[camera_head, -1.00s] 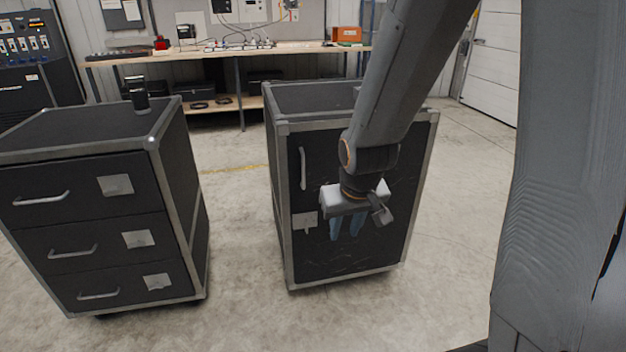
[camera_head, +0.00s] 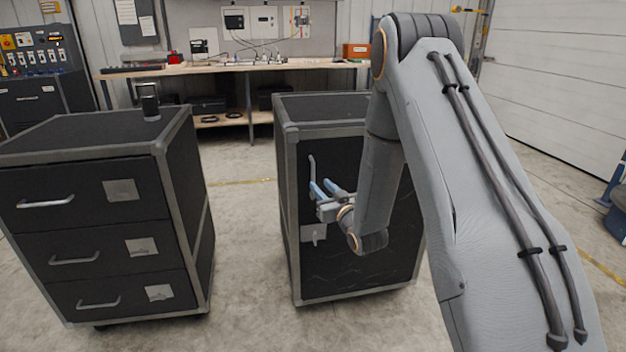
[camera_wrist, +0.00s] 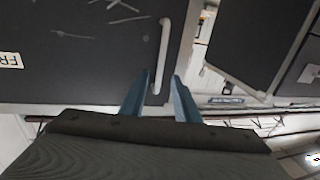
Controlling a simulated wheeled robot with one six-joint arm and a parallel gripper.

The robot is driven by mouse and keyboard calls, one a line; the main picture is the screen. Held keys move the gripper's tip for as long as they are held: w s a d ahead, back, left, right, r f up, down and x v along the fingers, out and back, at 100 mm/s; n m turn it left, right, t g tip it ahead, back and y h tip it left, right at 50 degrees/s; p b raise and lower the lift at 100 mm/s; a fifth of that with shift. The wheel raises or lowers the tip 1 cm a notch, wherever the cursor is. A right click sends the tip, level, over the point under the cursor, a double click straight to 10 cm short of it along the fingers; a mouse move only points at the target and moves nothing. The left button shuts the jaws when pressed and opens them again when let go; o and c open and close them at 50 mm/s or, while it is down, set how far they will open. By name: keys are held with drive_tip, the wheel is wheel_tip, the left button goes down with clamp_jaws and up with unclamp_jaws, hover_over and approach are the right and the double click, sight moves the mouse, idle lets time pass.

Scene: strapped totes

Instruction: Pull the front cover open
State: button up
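The front cover (camera_head: 365,250) is the dark, scuffed front panel of the right-hand case and looks shut. Its pale upright bar handle (camera_head: 312,175) is near the panel's left edge. My gripper (camera_head: 322,188) has blue fingers and is at the handle's lower part. In the wrist view the handle (camera_wrist: 164,50) runs toward the gap between the two fingers of my gripper (camera_wrist: 160,90), its end appearing between them. The fingers are apart. I cannot tell whether either touches the bar. My arm hides the panel's right part.
A three-drawer case (camera_head: 95,210) stands at left, with bare floor (camera_head: 245,230) between the cases. A workbench (camera_head: 250,70) stands behind.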

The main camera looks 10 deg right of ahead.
sight(314, 178)
drive_tip(key=w, duration=0.2)
drive_tip(key=w+a, duration=0.1)
drive_tip(key=w, duration=0.4)
drive_tip(key=shift+w+a, duration=0.2)
drive_tip(key=shift+a, duration=0.05)
drive_tip(key=shift+c, duration=0.2)
clamp_jaws()
